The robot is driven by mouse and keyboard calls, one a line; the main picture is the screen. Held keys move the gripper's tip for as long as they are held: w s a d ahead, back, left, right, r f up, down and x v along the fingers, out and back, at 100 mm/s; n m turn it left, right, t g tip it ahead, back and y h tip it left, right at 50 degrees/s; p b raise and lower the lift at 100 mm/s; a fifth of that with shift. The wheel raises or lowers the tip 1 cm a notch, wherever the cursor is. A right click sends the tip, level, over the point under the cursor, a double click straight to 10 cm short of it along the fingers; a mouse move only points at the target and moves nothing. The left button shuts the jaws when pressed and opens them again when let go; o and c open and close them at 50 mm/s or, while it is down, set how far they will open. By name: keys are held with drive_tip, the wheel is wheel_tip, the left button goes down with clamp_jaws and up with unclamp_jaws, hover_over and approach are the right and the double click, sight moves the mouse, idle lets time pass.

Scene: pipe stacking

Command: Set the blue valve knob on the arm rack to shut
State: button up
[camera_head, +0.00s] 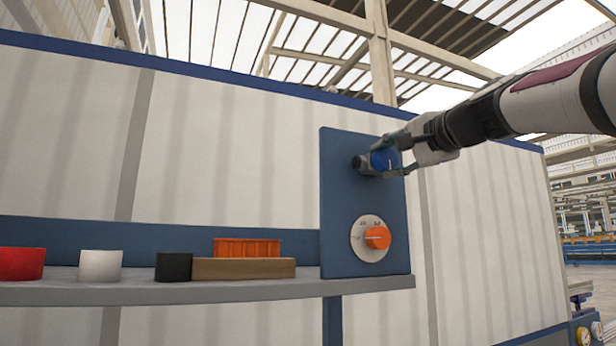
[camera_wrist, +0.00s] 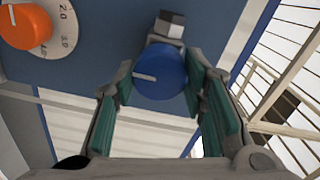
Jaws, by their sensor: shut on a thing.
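The blue valve knob (camera_head: 384,160) sits on the upper part of an upright dark blue panel (camera_head: 345,190). In the wrist view the blue knob (camera_wrist: 160,72) shows a white pointer line that runs toward the left of the picture. My gripper (camera_head: 386,158) reaches in from the right and is shut on the knob. In the wrist view my gripper's green-padded fingers (camera_wrist: 166,100) stand on both sides of the knob. In the head view the fingers partly hide the knob.
An orange knob (camera_head: 377,237) on a white numbered dial sits below on the same panel. A grey shelf (camera_head: 200,294) at left carries a red cylinder (camera_head: 22,263), a white one (camera_head: 100,266), a black one (camera_head: 174,267), an orange crate (camera_head: 247,248) and a brown block (camera_head: 243,268).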

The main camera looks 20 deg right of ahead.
idle(0.4)
drive_tip(key=o, duration=1.2)
drive_tip(key=shift+c, duration=0.2)
drive_tip(key=s, duration=1.2)
drive_tip(key=shift+d, duration=0.2)
